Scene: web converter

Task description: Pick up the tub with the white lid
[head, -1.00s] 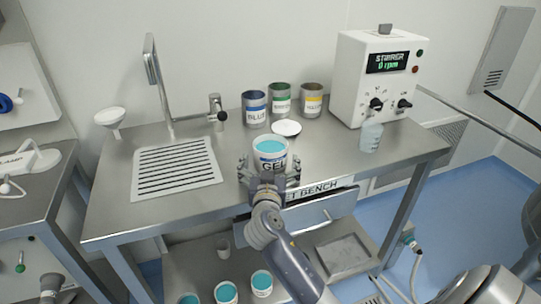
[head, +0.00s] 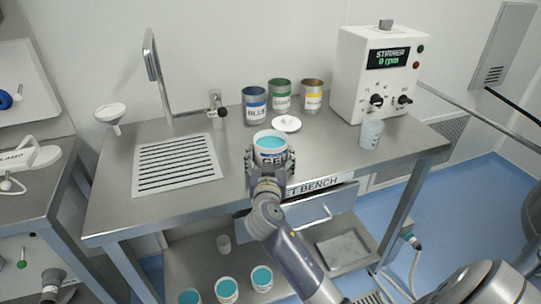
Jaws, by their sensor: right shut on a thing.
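A white tub (head: 270,141) with teal contents showing in its open top and a dark "GEL" label stands near the front edge of the steel bench, upright. My right gripper (head: 269,163) is shut on it from the front, fingers on both sides, covering its lower part and some of the label. I cannot tell whether the tub touches the bench. A round white lid-like disc (head: 287,124) lies flat on the bench just behind the tub, apart from it. My left gripper is not in view.
Cans labelled blue (head: 254,106), green (head: 280,96) and yellow (head: 312,96) stand behind the disc. A stirrer box (head: 362,70) and a clear vessel (head: 370,135) stand right. A drain rack (head: 178,165), tap (head: 217,108) and funnel (head: 110,113) are left. Several teal-filled tubs sit below.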

